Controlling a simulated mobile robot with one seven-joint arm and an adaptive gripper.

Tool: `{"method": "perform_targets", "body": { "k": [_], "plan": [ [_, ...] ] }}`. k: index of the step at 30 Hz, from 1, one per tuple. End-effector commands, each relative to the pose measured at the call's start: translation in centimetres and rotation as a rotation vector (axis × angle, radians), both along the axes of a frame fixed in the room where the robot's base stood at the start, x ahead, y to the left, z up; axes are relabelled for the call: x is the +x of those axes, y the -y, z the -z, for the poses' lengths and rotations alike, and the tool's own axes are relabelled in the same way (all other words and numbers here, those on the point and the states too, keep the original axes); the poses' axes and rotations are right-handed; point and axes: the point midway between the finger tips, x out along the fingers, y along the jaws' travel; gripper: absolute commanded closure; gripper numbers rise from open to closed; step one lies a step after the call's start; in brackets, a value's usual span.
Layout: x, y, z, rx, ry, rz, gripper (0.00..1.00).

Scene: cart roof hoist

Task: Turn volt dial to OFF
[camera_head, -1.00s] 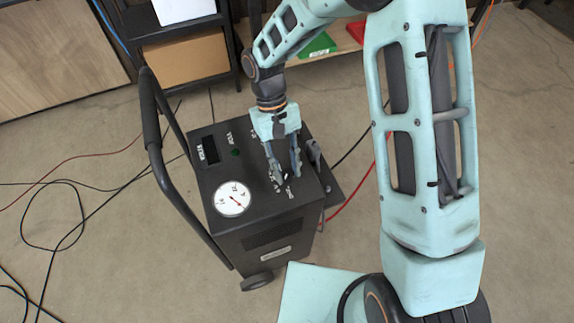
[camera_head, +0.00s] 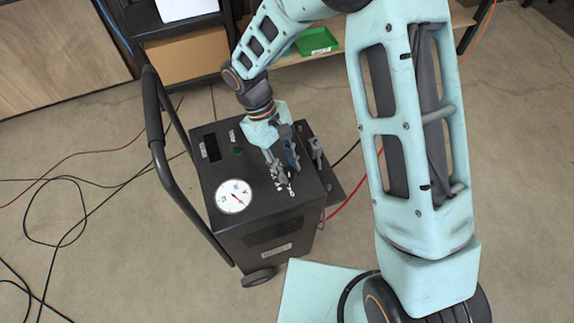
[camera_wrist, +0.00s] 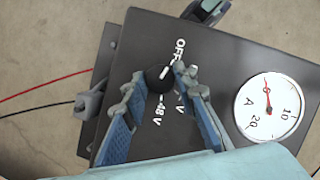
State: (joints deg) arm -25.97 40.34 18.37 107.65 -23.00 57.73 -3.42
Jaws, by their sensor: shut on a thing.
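The volt dial (camera_wrist: 157,79) is a round black knob on the dark top of the cart (camera_head: 262,212). In the wrist view its white mark is at its upper right, on the side toward the printed OFF label (camera_wrist: 180,49). A 48 V label (camera_wrist: 159,113) lies below it, and another label is partly hidden by a finger. My gripper (camera_wrist: 160,84) has its fingertips on either side of the dial and is shut on it. In the head view my gripper (camera_head: 283,183) reaches down to the cart top and hides the dial.
A round white ammeter (camera_wrist: 269,107) is beside the dial; it also shows in the head view (camera_head: 233,196). The cart's black handle (camera_head: 157,120) stands at the left. A shelf with a cardboard box (camera_head: 187,57) and a green bin (camera_head: 320,41) are behind. Cables lie on the floor.

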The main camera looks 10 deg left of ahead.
Motion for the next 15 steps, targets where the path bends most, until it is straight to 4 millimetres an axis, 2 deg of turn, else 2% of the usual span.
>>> {"method": "perform_targets", "body": {
  "k": [8, 9, 12, 15],
  "plan": [
    [0.14, -0.13, -0.04, 0.004, 0.003, -0.003, 0.98],
    [0.14, -0.13, -0.04, 0.004, 0.003, -0.003, 0.70],
    [0.10, -0.11, -0.04, 0.003, 0.003, -0.002, 0.59],
    [0.06, -0.08, -0.02, 0.002, 0.002, -0.001, 0.57]
  ]
}}
